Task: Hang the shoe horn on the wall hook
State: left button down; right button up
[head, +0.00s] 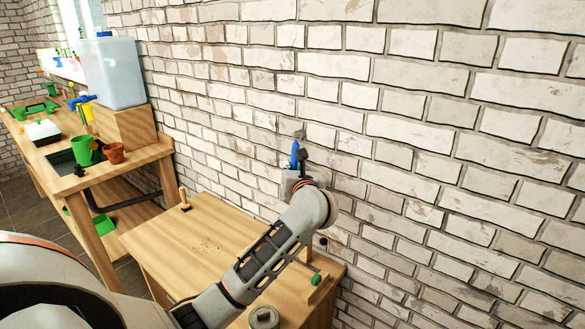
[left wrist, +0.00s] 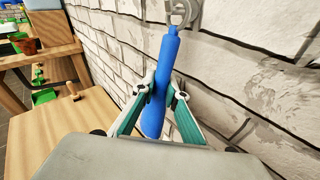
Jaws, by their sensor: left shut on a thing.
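The blue shoe horn (left wrist: 158,85) stands roughly upright between the fingers of my left gripper (left wrist: 160,95), which is shut on it. Its narrow top end reaches up to a grey metal hook (left wrist: 182,13) on the brick wall in the left wrist view. I cannot tell whether the top end is on the hook or only in front of it. In the head view the shoe horn (head: 294,153) is a small blue strip close to the wall, just below the hook (head: 300,134). My left gripper (head: 302,160) is partly hidden behind my wrist. My right gripper is not in view.
A bench at left holds a water container (head: 112,72) and pots. The wall beside the hook is clear.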

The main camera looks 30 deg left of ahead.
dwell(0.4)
pick_arm(q)
jog(key=c, duration=2)
grip_release()
jog(key=shift+o, duration=0.2)
jog(key=v, duration=1.2)
jog(key=shift+s, duration=0.1)
